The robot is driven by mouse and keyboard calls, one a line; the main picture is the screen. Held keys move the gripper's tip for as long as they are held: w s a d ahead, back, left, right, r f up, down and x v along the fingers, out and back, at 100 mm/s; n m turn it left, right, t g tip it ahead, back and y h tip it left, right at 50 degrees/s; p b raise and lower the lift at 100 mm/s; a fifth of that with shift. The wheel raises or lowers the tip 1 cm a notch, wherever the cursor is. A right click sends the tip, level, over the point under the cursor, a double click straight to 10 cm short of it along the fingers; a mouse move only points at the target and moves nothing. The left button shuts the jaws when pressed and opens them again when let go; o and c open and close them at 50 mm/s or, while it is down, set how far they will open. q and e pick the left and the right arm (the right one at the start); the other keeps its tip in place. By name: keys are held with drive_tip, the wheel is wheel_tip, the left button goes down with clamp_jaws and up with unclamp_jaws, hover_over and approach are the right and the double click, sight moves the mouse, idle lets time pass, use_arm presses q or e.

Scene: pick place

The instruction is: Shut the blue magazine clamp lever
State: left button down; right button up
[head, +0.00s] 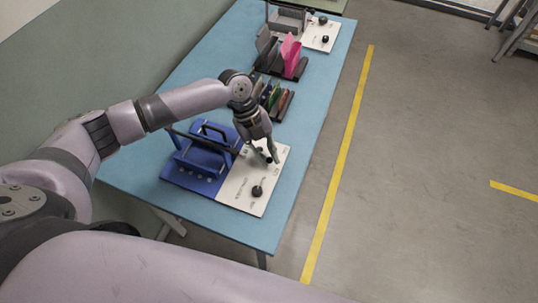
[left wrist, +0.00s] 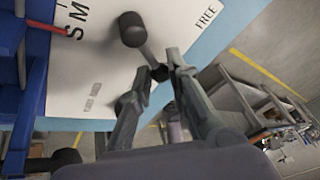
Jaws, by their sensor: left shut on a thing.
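The blue magazine (head: 205,160) stands on a blue base with a white panel (head: 240,198) at its right, on the near part of the table. My left gripper (head: 271,158) is over the panel's far right part, pointing down. In the left wrist view, the fingers (left wrist: 160,70) are closed on a dark part of a lever, whose grey rod leads to a black knob (left wrist: 132,28). The word FREE is printed on the panel beyond the fingertips. Another black knob (head: 257,190) stands nearer on the panel. The fingers partly hide the lever in the head view.
The blue table (head: 140,178) has a dark rack (head: 282,108) with coloured pieces behind the magazine. Farther back are a pink item (head: 291,58) and a grey station with a white panel (head: 322,35). The floor right of the table is free.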

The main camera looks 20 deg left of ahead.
use_arm(q)
drive_tip(key=shift+a+m, duration=0.1)
drive_tip(key=shift+m, duration=0.2)
idle(0.4)
drive_tip(key=c, duration=1.5)
unclamp_jaws()
drive_tip(key=v, duration=1.2)
drive_tip(key=shift+w, duration=0.1)
drive_tip(key=shift+f, duration=0.1)
